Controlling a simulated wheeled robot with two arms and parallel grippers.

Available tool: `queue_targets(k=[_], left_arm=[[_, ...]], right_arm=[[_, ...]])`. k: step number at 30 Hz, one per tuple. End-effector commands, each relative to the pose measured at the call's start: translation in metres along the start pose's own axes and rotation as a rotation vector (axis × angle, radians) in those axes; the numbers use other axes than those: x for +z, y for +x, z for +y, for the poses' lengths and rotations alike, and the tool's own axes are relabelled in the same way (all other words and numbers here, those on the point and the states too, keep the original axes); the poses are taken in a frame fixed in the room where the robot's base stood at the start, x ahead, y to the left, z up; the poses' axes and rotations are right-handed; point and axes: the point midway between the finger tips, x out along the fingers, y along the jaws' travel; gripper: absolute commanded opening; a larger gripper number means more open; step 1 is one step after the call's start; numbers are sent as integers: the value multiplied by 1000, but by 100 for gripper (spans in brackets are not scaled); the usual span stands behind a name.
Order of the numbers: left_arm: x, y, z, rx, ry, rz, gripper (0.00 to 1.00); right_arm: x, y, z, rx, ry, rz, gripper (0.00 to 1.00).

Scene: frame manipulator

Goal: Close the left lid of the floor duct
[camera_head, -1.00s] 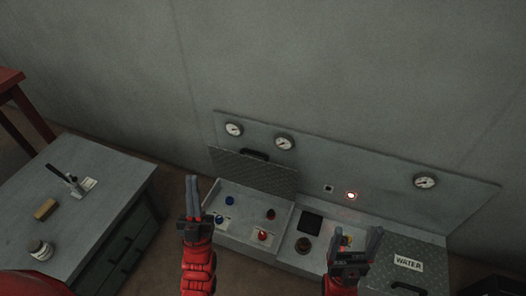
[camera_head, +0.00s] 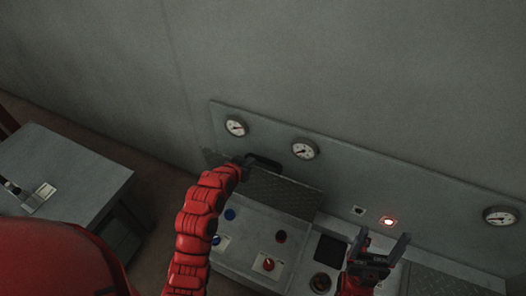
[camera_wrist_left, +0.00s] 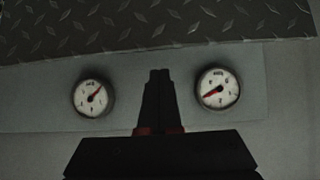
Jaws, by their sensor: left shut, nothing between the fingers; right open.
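The left lid (camera_head: 282,192) of the floor duct is a dark diamond-plate panel standing open, raised at the back of the left compartment. Its dark handle (camera_head: 264,161) is at the top edge. My left gripper (camera_head: 246,160) is shut and empty at the lid's upper left, by the handle; the arm hides part of the lid. In the left wrist view the closed fingers (camera_wrist_left: 158,92) point toward the gauge panel, with the lid's plate (camera_wrist_left: 150,25) across the top. I cannot tell whether they touch the lid. My right gripper (camera_head: 381,248) is open and empty over the duct's middle.
Another diamond-plate lid (camera_head: 440,284) lies at the right. A grey cabinet (camera_head: 70,170) stands at the left.

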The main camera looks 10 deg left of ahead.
Motion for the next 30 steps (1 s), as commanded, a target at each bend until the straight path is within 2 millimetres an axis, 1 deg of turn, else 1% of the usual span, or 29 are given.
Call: queue_targets(k=[5,12,18,24,30], left_arm=[[2,15,1,5,2,-9,0],[3,58,1,4,1,-10,0],[1,85,1,2,1,-6,0],[3,98,0,2,0,-8,0],[2,99,0,1,1,-7,0]], right_arm=[[1,-4,0,0,0,0,79],[2,-13,-1,0,0,0,79],[3,-19,-1,0,0,0,79],[4,-21,-1,0,0,0,79],[4,-21,-1,0,0,0,79]])
